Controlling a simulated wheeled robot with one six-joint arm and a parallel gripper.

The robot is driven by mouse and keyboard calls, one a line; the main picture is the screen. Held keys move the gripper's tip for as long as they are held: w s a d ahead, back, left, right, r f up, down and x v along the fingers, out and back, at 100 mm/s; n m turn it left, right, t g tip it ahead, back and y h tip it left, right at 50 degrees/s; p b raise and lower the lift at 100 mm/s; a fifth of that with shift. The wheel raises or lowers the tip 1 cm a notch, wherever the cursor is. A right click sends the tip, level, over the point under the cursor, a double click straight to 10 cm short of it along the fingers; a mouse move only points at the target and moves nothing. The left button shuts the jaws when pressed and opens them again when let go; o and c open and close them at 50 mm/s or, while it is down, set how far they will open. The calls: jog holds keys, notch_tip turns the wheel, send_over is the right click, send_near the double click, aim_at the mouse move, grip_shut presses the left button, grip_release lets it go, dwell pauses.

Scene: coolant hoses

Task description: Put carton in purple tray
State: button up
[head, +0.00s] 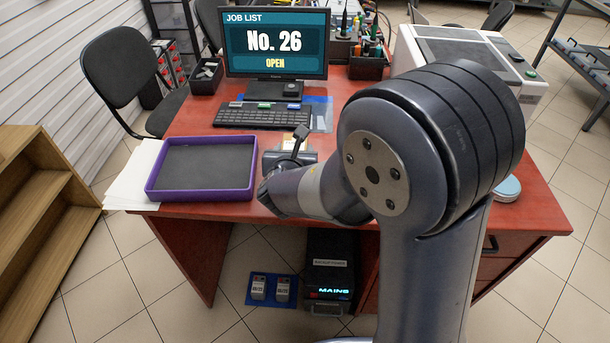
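The purple tray (250,193) lies flat on the left part of the red desk. Its dark grey floor is bare. My arm reaches over the front of the desk, and its wrist end is just right of the tray. My gripper (290,156) is mostly hidden there behind my wrist and a dark cable, so its fingers do not show clearly. A small tan patch (302,132) shows just beyond it; I cannot tell whether this is the carton or whether it is held. No other carton can be made out on the desk.
A keyboard (263,115) and monitor (276,45) stand behind the tray. White paper (133,178) lies at its left. A white machine (470,55) is at the back right. Under the desk are a black unit (329,262) and two small labelled boxes (259,287) on a blue mat.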

notch_tip(320, 180, down, 7)
jog(key=shift+r+b, duration=0.1)
jog(key=shift+b, duration=0.55)
jog(key=shift+f, duration=0.25)
jog(key=o, duration=1)
jog(key=shift+r, duration=0.15)
